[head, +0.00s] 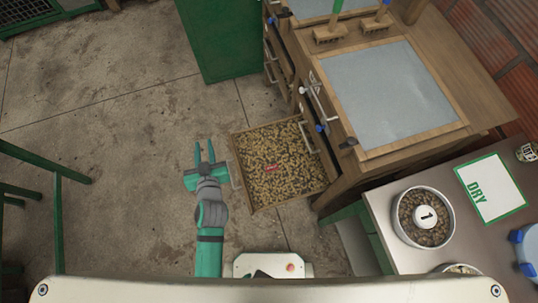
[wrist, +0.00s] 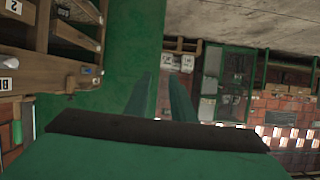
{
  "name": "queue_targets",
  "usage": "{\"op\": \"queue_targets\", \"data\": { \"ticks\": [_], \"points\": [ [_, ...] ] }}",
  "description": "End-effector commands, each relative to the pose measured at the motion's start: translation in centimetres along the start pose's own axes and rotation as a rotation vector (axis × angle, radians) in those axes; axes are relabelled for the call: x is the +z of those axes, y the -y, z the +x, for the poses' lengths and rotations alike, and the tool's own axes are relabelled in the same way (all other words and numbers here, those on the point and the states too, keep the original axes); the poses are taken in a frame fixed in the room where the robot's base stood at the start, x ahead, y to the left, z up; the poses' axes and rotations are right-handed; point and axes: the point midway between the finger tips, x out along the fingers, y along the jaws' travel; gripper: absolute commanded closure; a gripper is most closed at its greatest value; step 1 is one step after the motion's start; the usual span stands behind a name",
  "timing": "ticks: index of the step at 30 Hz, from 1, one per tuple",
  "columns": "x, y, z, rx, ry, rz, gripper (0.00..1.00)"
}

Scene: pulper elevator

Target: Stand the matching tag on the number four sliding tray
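One sliding tray (head: 240,158) is pulled out of the wooden cabinet, full of brown beans. A small red piece (head: 273,167) lies on the beans; its marking is too small to read. No number four can be read in either view. A white round tag (head: 427,216) marked 1 sits on the beans in a round bowl (head: 401,232) at the right. My gripper (head: 205,150) is open and empty, left of the tray and apart from it. Its two fingers (wrist: 160,95) show in the wrist view with nothing between them.
The wooden cabinet (head: 450,65) stands behind and right of the tray, with further drawer handles. A grey table (head: 470,240) at the right holds a DRY sign (head: 492,188). A green cabinet (head: 220,40) stands behind. The floor (head: 110,120) at the left is clear, up to a green frame (head: 57,220).

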Motion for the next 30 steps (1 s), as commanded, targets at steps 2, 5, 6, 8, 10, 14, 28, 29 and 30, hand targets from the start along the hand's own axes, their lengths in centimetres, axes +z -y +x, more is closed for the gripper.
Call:
{"op": "queue_targets", "data": {
  "ticks": [2, 5, 6, 8, 10, 14, 28, 29, 30],
  "points": [
    [1.8, -1.0, -3.4, 0.053, 0.001, 0.057, 0.78],
    [3.5, -3.1, -7.7, 0.124, -0.009, 0.107, 0.78],
    [4.0, -4.0, -9.4, 0.150, -0.014, 0.120, 0.78],
    [4.7, -5.4, -12.2, 0.186, -0.022, 0.133, 0.78],
    [5.2, -7.1, -15.5, 0.223, -0.036, 0.139, 0.78],
    [5.1, -10.2, -21.3, 0.267, -0.070, 0.121, 0.78],
    [1.9, -14.4, -29.4, 0.266, -0.154, 0.046, 0.78],
    [1.9, -14.4, -29.3, 0.266, -0.154, 0.046, 0.78],
    [1.9, -14.4, -29.3, 0.266, -0.154, 0.046, 0.78]
  ]
}}
